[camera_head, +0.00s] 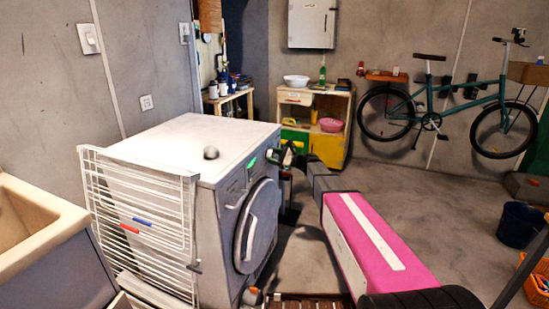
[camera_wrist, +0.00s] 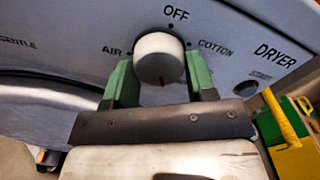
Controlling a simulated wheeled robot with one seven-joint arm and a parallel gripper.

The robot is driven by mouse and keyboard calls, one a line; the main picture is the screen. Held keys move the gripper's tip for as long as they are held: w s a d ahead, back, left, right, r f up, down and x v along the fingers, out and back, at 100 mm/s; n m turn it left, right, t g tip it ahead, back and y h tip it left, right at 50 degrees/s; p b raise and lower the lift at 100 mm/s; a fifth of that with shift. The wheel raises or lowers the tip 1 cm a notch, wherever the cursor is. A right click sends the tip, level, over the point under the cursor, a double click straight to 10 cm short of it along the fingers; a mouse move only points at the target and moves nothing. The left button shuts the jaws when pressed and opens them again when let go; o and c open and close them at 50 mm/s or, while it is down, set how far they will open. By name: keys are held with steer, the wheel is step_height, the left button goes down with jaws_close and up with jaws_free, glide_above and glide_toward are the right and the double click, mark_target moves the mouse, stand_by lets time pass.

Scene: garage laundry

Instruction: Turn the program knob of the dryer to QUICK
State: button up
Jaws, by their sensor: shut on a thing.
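The dryer (camera_head: 186,148) is a white front-loading machine with a round door, left of centre in the head view. In the wrist view its panel shows the white program knob (camera_wrist: 159,54) with the labels OFF above, AIR to the left and COTTON to the right. A small red mark shows at the knob's lower right edge. No QUICK label is visible; the panel below the knob is hidden by my gripper. My gripper (camera_wrist: 160,80) is shut on the knob, one green finger on each side. In the head view my gripper (camera_head: 286,156) is at the dryer's far front corner, hiding the knob.
A white drying rack (camera_head: 140,222) stands against the dryer's left side, near a sink (camera_head: 62,222). A small grey round thing (camera_head: 211,153) lies on the dryer's top. A wooden cabinet (camera_head: 336,105) stands behind. The floor to the right is mostly open, with a dark bucket (camera_head: 519,226).

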stand_by(0.3)
steer(key=o, duration=0.9)
steer(key=shift+d, duration=0.15)
steer(key=v, duration=1)
steer(key=shift+d, duration=0.3)
steer(key=shift+s, duration=0.15)
steer(key=shift+s, duration=0.1)
